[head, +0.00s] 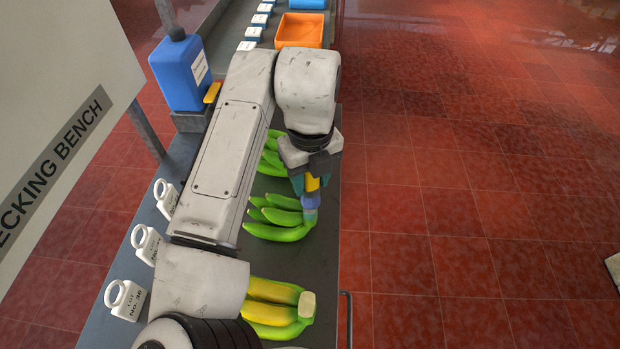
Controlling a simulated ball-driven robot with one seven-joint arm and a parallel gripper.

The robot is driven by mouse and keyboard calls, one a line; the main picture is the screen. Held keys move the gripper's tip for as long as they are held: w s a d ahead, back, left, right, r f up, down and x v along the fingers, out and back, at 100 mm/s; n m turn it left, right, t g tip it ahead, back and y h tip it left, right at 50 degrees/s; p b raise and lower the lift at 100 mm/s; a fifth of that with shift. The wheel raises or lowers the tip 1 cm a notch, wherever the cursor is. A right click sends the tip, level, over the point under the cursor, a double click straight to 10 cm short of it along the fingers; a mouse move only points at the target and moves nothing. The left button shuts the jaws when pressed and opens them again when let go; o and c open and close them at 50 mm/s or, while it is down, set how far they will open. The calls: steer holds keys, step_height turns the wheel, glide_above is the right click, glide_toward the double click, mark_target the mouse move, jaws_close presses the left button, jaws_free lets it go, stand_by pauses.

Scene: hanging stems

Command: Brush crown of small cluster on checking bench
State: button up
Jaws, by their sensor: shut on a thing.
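Three banana clusters lie on the grey checking bench (325,262). The middle cluster (275,225) is green, with its crown at the right end near the bench edge. A green cluster (270,158) lies behind it, partly hidden by my arm. A yellow-green cluster (270,300) lies nearest, its pale crown facing right. My gripper (313,178) points down over the middle cluster's crown, shut on a brush (312,184) with a yellow part and a blue lower part. The blue end is at the crown and appears to touch it; the exact contact is hidden.
A blue jug (180,73) and an orange crate (300,31) stand farther back. A checking bench sign (60,110) fills the upper left. Red tiled floor (460,200) on the right is open.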

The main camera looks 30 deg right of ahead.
steer(key=shift+r+p, duration=2.95)
steer(key=shift+r, duration=1.55)
steer(key=shift+f, duration=0.15)
steer(key=shift+s+a+f+b, duration=0.1)
steer(key=shift+s+f+b, duration=0.05)
steer(key=shift+f+b, duration=1)
steer(key=shift+s+a+f+b, duration=0.1)
steer(key=shift+f+b, duration=0.9)
steer(key=shift+f, duration=0.4)
steer(key=shift+s+a+f+b, duration=0.1)
steer(key=shift+s+f+b, duration=0.05)
steer(key=shift+f+b, duration=1)
steer(key=shift+f+b, duration=0.4)
steer(key=shift+f, duration=0.3)
steer(key=shift+s, duration=0.1)
steer(key=shift+s+a+r, duration=0.1)
steer(key=shift+s+a, duration=0.2)
steer(key=shift+s, duration=0.05)
steer(key=shift+w+d, duration=0.6)
steer(key=shift+w, duration=0.3)
